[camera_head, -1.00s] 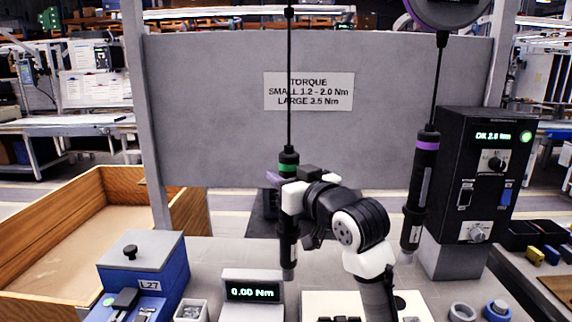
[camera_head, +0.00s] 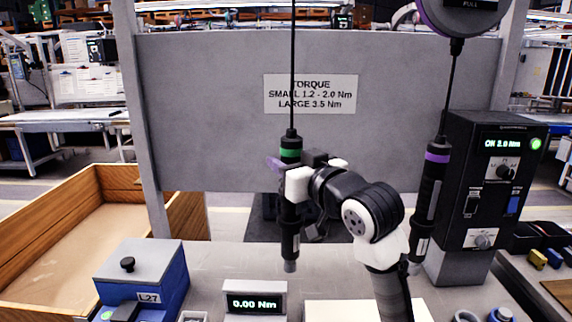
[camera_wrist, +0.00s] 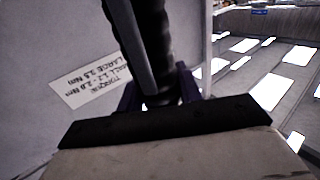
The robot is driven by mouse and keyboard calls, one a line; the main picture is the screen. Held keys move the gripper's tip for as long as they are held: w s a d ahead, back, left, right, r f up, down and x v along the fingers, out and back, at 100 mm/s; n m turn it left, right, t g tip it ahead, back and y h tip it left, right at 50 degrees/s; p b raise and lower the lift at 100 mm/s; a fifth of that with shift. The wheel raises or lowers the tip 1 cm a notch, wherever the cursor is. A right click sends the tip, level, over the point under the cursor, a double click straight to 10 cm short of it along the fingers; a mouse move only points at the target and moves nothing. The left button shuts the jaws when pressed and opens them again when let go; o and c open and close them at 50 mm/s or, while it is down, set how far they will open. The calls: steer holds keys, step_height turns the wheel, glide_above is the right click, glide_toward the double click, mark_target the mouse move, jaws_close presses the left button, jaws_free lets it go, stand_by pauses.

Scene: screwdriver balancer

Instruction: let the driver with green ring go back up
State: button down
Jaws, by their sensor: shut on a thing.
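The driver with the green ring (camera_head: 290,153) hangs upright on its cable in the head view, left of my arm. My gripper (camera_head: 285,180) is shut on its body just below the green ring. The driver's tip is in the air above the bench, behind the small torque display. In the wrist view the dark body of the driver (camera_wrist: 150,50) rises between my gripper's fingers (camera_wrist: 160,95); its green ring is not visible there.
A driver with a purple ring (camera_head: 430,180) hangs to the right, close to my arm. A black controller (camera_head: 490,170) reads OK 2.0 Nm. A torque display (camera_head: 254,302) reads 0.00 Nm. A blue box (camera_head: 140,275) and a wooden bin (camera_head: 60,215) stand left. A grey panel (camera_head: 210,110) is behind.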

jaws_free()
stand_by(0.6)
stand_by(0.3)
